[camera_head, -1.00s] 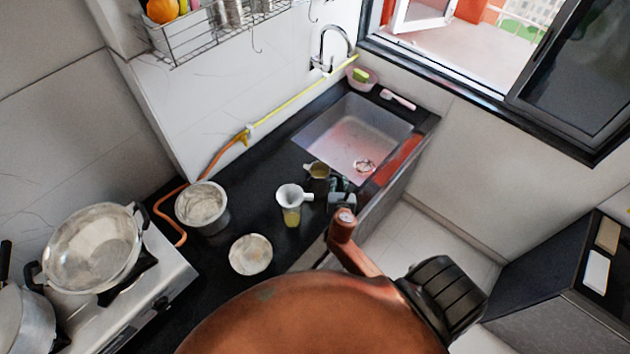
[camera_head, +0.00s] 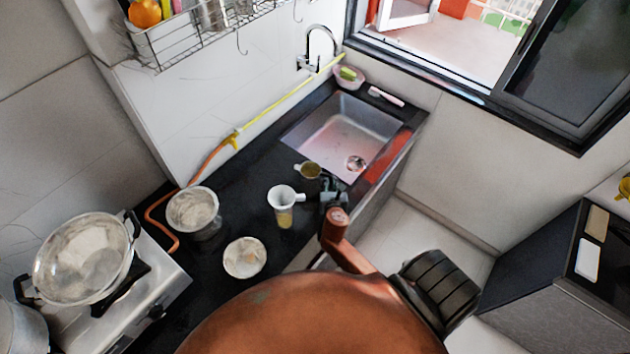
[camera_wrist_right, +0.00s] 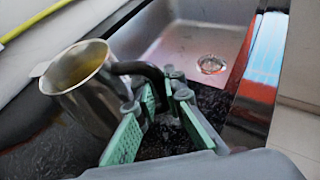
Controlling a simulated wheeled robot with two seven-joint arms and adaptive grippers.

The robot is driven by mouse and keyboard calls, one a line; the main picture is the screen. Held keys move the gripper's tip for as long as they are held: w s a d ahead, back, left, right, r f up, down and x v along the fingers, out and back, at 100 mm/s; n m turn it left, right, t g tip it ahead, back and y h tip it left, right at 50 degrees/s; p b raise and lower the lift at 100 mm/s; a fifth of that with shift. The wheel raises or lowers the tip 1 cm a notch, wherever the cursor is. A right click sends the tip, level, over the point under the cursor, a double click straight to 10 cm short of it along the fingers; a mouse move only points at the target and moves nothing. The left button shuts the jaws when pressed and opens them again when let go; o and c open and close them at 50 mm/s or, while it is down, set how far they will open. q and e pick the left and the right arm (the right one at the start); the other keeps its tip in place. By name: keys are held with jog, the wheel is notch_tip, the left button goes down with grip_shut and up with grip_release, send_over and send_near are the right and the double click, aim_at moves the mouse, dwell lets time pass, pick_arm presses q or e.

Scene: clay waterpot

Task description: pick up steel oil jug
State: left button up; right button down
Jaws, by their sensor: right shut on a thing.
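The steel oil jug (camera_head: 309,170) stands on the black counter just in front of the sink, with yellowish oil showing in its open mouth. In the right wrist view the jug (camera_wrist_right: 88,98) shows its shiny steel side and a dark curved handle (camera_wrist_right: 140,69) that points toward my fingers. My right gripper (camera_head: 333,192) is at the handle side of the jug. Its green-padded fingers (camera_wrist_right: 162,98) are shut on the handle. I cannot tell whether the jug's base touches the counter. My left gripper is not in view.
A white funnel on a small yellowish container (camera_head: 284,218) stands close left of my gripper. A bowl (camera_head: 245,257), a steel pot (camera_head: 194,212) and a stove pan (camera_head: 84,257) are farther left. The sink (camera_head: 345,137) lies behind the jug; a yellow-orange hose (camera_head: 271,109) runs along the wall.

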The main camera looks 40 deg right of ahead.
jog(key=shift+r, duration=0.2)
jog(key=shift+r, duration=0.25)
notch_tip(320, 180, up, 2)
jog(key=shift+r+p, duration=0.1)
jog(key=shift+p, duration=0.3)
jog(key=s+a+r+p, duration=0.1)
jog(key=s+r, duration=0.9)
jog(key=s, duration=0.4)
jog(key=shift+a, duration=0.1)
jog(key=shift+a, duration=0.1)
